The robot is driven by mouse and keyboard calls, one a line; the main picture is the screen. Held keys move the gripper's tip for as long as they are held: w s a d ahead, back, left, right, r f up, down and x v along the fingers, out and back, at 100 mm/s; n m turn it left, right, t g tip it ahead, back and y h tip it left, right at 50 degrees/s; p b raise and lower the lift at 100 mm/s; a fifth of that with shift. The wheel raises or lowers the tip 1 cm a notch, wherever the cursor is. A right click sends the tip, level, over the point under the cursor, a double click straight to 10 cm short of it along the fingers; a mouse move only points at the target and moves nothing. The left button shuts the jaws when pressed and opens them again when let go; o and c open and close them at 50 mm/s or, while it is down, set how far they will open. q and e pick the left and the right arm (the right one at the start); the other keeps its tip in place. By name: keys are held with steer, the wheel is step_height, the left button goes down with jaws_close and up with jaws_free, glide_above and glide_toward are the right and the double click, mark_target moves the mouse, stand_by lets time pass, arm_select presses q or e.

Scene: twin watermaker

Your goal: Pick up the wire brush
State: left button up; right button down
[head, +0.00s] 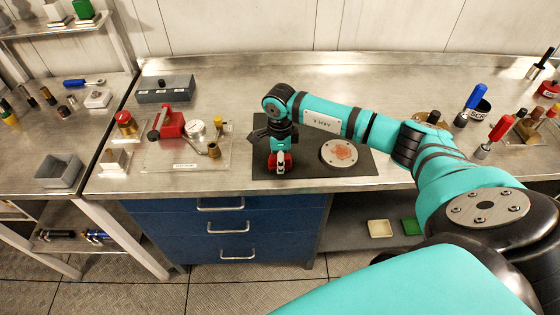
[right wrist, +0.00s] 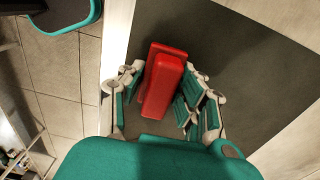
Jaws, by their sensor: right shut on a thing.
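My right gripper (head: 281,167) points down over the left part of the dark mat (head: 350,172) on the steel bench. It is shut on a red block-shaped thing, which I take to be the wire brush (right wrist: 163,80). In the right wrist view the red body sits between the fingers, with its far end sticking out beyond them. Its bristles are hidden, and I cannot tell whether it touches the mat. A round metal plate with a rusty patch (head: 340,153) lies on the mat to the right of the gripper. My left gripper is not in view.
Left of the mat a clear board (head: 205,160) carries a red part and a gauge (head: 196,127). A grey block (head: 165,88) stands behind it. A black cup (head: 482,108) and blue- and red-handled tools stand at the right. The bench behind my arm is clear.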

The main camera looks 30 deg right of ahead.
steer(key=shift+r, duration=0.15)
steer(key=shift+w+r+b, duration=0.1)
steer(key=shift+r+b, duration=0.15)
steer(key=shift+b, duration=0.05)
step_height(320, 180, up, 2)
steer(key=shift+r+b, duration=0.1)
steer(key=shift+b, duration=0.65)
steer(key=s+a+r+b, duration=0.1)
steer(key=s+a+b, duration=0.1)
steer(key=s, duration=0.5)
steer(key=s+a+r+b, duration=0.1)
steer(key=s+a+b, duration=0.1)
steer(key=s, duration=0.6)
steer(key=shift+s+a+b, duration=0.25)
steer(key=shift+s+b, duration=0.05)
steer(key=shift+b, duration=0.15)
